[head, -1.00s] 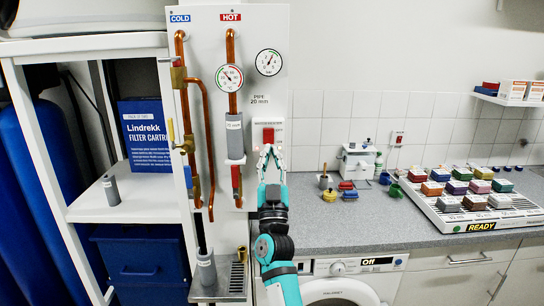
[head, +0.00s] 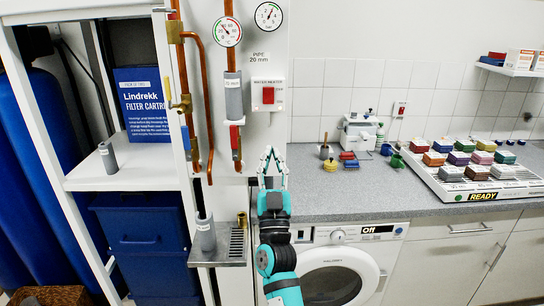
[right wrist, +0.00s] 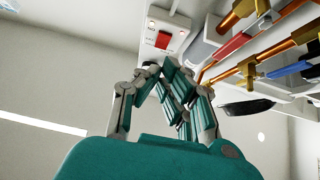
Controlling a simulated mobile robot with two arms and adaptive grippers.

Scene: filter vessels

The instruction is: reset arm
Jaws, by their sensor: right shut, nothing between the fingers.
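My right gripper (head: 272,162) is shut and empty in the head view. It is in front of the white wall panel, near the left end of the grey counter and below the red water heater switch (head: 268,95). In the right wrist view the gripper (right wrist: 168,72) shows its fingers closed together, with the water heater switch (right wrist: 163,39) beyond them. The fingers look apart from the switch and the pipes. My left gripper does not show in either view.
Copper pipes (head: 193,60) with gauges run down the panel on the left. Below them, a metal drip tray (head: 237,243) holds a grey cylinder (head: 206,233). A washing machine (head: 335,270) stands under the counter (head: 330,195). A tray of coloured blocks (head: 452,190) is on the right.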

